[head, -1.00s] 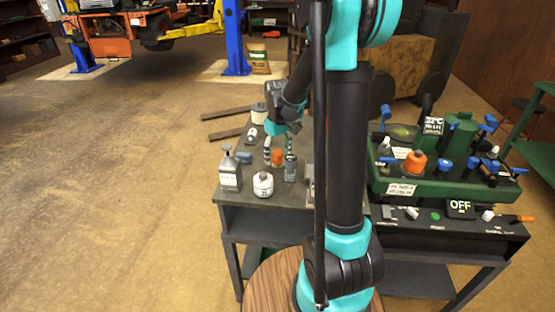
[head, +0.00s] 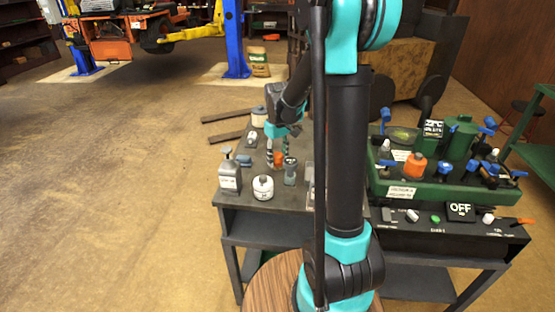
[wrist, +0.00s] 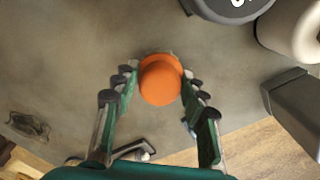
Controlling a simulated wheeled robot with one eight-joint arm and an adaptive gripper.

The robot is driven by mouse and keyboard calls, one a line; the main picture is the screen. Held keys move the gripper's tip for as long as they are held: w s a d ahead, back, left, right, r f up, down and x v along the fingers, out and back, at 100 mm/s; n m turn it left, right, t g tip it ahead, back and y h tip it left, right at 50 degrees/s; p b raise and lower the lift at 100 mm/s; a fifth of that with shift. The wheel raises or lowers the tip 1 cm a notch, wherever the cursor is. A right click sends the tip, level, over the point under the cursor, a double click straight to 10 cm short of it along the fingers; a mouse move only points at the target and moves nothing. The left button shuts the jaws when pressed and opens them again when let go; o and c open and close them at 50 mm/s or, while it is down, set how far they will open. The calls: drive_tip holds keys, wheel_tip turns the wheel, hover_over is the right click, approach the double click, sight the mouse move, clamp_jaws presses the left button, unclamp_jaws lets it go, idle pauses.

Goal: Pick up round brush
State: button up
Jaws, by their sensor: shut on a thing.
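An orange round thing, which I take to be the round brush (head: 279,160), stands on the dark workbench top (head: 240,201). In the wrist view the round brush (wrist: 160,80) shows as an orange round end between the fingertips; no bristles can be made out. My gripper (head: 278,153) points down at it, with one finger on each side. In the wrist view my gripper (wrist: 160,82) is shut on it. The brush's lower part is hidden. I cannot tell whether it is clear of the bench.
A grey bottle (head: 229,177), a white jar (head: 263,187) and a grey container (head: 290,173) stand close by on the bench. A blue item (head: 243,160) lies to the left. A green machine (head: 440,180) stands at the right. The floor at the left is open.

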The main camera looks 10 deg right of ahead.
sight(278, 155)
wheel_tip(278, 155, up, 20)
idle(0.4)
drive_tip(key=shift+f, duration=0.1)
drive_tip(key=o, duration=0.5)
drive_tip(key=c, duration=0.3)
drive_tip(key=shift+c, duration=0.3)
